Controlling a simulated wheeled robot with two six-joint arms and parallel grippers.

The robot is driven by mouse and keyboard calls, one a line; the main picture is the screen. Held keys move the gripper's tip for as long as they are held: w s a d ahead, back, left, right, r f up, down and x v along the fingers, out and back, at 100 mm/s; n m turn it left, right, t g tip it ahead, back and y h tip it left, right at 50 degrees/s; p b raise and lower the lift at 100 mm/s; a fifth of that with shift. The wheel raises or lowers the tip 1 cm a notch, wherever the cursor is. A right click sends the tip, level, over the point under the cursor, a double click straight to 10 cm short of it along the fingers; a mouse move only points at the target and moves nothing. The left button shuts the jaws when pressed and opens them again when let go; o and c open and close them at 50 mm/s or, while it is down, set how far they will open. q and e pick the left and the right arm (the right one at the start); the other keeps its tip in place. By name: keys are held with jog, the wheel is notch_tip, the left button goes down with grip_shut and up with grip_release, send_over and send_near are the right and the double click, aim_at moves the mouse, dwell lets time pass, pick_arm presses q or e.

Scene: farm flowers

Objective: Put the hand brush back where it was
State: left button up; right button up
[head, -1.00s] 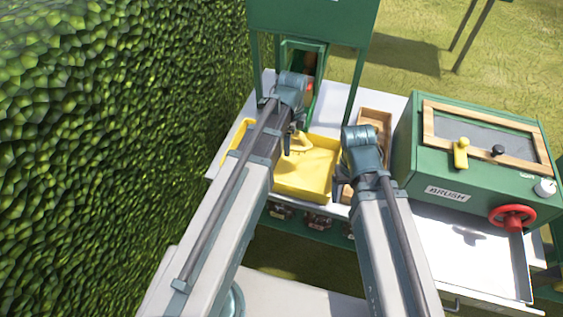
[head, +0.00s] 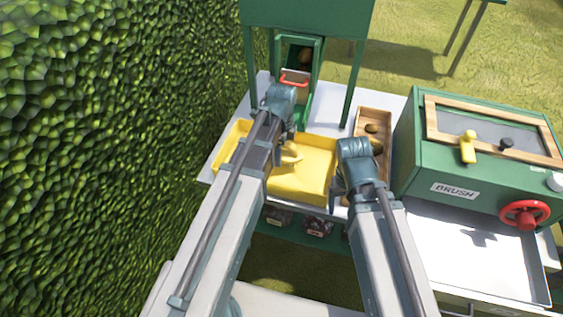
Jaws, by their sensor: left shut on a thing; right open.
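My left gripper (head: 287,134) is over the back of the yellow tray (head: 308,183). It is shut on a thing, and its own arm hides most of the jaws. A small yellow thing (head: 291,154) shows just below the jaws, within the tray's outline. I cannot tell if it is the hand brush, or if it touches the tray floor. No bristles are visible. My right gripper (head: 343,190) is open, between the yellow tray and the wooden tray (head: 374,118).
A green box marked BRUSH (head: 400,173) stands right, with a red handwheel (head: 525,215) and a white tray (head: 470,262) below. A green chute with a red handle (head: 294,83) is behind the yellow tray. Brown lumps lie in the wooden tray. A hedge (head: 90,180) borders the left.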

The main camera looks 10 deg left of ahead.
pick_arm(q)
jog(key=shift+f+b, duration=1.75)
jog(key=shift+f, duration=0.1)
jog(key=shift+f, duration=0.15)
jog(key=o, duration=1.5)
jog(key=shift+o, duration=0.2)
notch_tip(320, 180, up, 12)
jog(key=p, duration=1.2)
jog(key=shift+r, duration=0.25)
jog(key=shift+f, duration=0.25)
notch_tip(320, 180, down, 12)
jog(key=b, duration=1.2)
jog(key=shift+r, duration=0.1)
jog(key=shift+r, duration=0.15)
